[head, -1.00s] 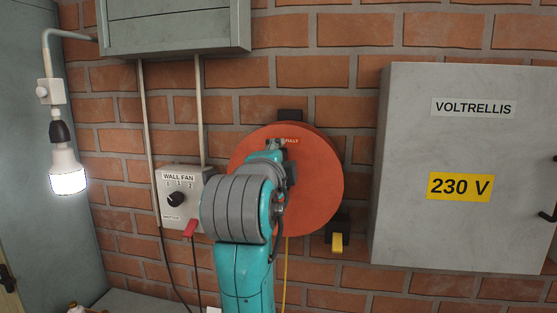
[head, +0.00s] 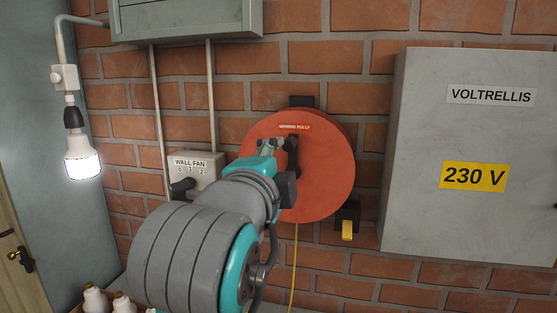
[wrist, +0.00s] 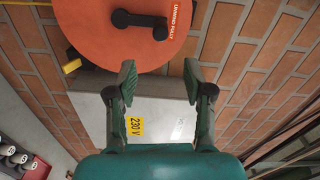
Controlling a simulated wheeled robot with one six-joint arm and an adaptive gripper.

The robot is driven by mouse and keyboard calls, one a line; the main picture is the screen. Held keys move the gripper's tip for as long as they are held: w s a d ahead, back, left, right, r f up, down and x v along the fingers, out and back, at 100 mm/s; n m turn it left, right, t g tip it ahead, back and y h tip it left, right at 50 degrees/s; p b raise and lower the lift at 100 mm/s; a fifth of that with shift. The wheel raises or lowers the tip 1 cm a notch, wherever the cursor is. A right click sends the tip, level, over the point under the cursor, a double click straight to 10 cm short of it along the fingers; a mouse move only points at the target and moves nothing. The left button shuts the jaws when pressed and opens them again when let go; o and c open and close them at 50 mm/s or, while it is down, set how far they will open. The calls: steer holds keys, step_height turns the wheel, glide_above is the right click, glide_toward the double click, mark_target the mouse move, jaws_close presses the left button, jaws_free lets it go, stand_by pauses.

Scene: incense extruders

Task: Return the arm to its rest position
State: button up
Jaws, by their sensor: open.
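My teal and grey arm reaches up from the bottom of the head view toward the orange cable reel (head: 325,165). My gripper (head: 272,147) shows small there, in front of the reel's left part and partly hidden by my wrist. In the wrist view my gripper (wrist: 160,80) is open, its two fingers wide apart with nothing between them. The reel (wrist: 100,35) with its black crank (wrist: 140,20) lies beyond the fingertips, at the top of that view. I cannot tell the exact gap to it.
A grey cabinet (head: 470,215) marked 230 V is on the brick wall at right. A wall fan switch box (head: 203,168) is left of the reel. A lit bulb (head: 82,165) hangs at left. Bottles (head: 95,300) stand at lower left. A yellow cable (head: 294,265) hangs below the reel.

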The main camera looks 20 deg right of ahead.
stand_by(0.4)
step_height(320, 180, down, 30)
steer(key=n+t+y, duration=0.3)
steer(key=n+y, duration=0.3)
steer(key=n, duration=1)
steer(key=s+f+n+y, duration=0.2)
steer(key=s+f, duration=0.3)
steer(key=f, duration=0.2)
steer(key=s+f+n+y, duration=0.1)
steer(key=s+f+n, duration=0.25)
steer(key=f, duration=0.35)
steer(key=s+f+n+g, duration=0.1)
steer(key=s+f, duration=0.2)
steer(key=s, duration=1.2)
steer(key=s+d+f+n+g+y, duration=0.1)
steer(key=s+f, duration=0.2)
steer(key=s, duration=1.2)
steer(key=shift+s+d+g+y, duration=0.2)
steer(key=shift+g+y, duration=0.1)
steer(key=shift+g, duration=0.1)
